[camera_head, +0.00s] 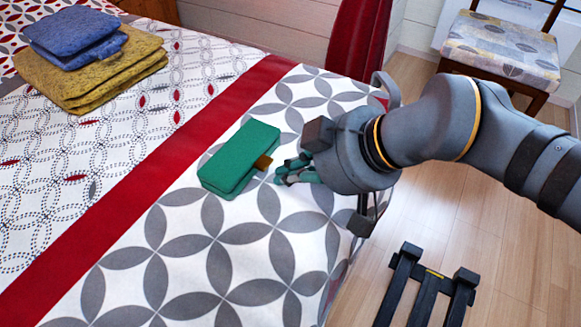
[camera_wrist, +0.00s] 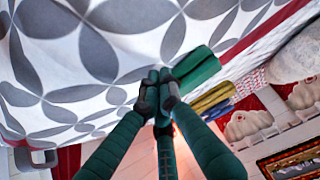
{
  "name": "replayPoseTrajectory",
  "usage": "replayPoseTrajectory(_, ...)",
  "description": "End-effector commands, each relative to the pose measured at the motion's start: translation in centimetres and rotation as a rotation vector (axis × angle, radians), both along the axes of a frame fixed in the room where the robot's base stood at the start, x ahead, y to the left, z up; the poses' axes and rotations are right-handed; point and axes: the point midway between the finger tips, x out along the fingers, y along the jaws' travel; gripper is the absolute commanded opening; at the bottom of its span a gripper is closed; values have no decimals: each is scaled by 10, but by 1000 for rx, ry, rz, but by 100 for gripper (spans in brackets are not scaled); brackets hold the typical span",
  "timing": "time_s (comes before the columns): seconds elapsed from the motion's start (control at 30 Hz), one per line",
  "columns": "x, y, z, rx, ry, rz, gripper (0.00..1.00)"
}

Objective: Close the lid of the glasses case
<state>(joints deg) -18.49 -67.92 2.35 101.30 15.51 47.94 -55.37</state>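The green glasses case (camera_head: 240,158) lies on the patterned bedspread, just right of the red stripe. Its lid looks flat and down, with no gap that I can see. A small brown tab (camera_head: 263,162) sticks out on its right side. My gripper (camera_head: 290,172) is just right of the case and tab, low over the bed. Whether it touches the tab is unclear. In the wrist view the fingertips (camera_wrist: 158,92) are together with nothing visible between them, and part of the green case (camera_wrist: 197,68) shows beyond them.
The bedspread (camera_head: 215,262) around the case is clear. Folded yellow (camera_head: 92,72) and blue (camera_head: 75,36) cloths lie at the far left. The bed edge drops to a wooden floor (camera_head: 455,215) on the right. A cushioned chair (camera_head: 500,50) stands at the back right.

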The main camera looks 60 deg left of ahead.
Motion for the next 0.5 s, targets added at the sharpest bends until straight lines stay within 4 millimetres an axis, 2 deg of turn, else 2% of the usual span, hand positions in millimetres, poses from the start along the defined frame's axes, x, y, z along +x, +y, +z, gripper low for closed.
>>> replayPoseTrajectory(0.03,1,0,13,5,0,-1,0)
replayPoseTrajectory(0.2,2,-4,54,10,-3,-2,0)
replayPoseTrajectory(0.23,8,-14,38,5,-2,-8,0)
replayPoseTrajectory(0.27,11,-21,33,5,-1,-8,0)
replayPoseTrajectory(0.5,30,-66,16,9,0,-6,0)
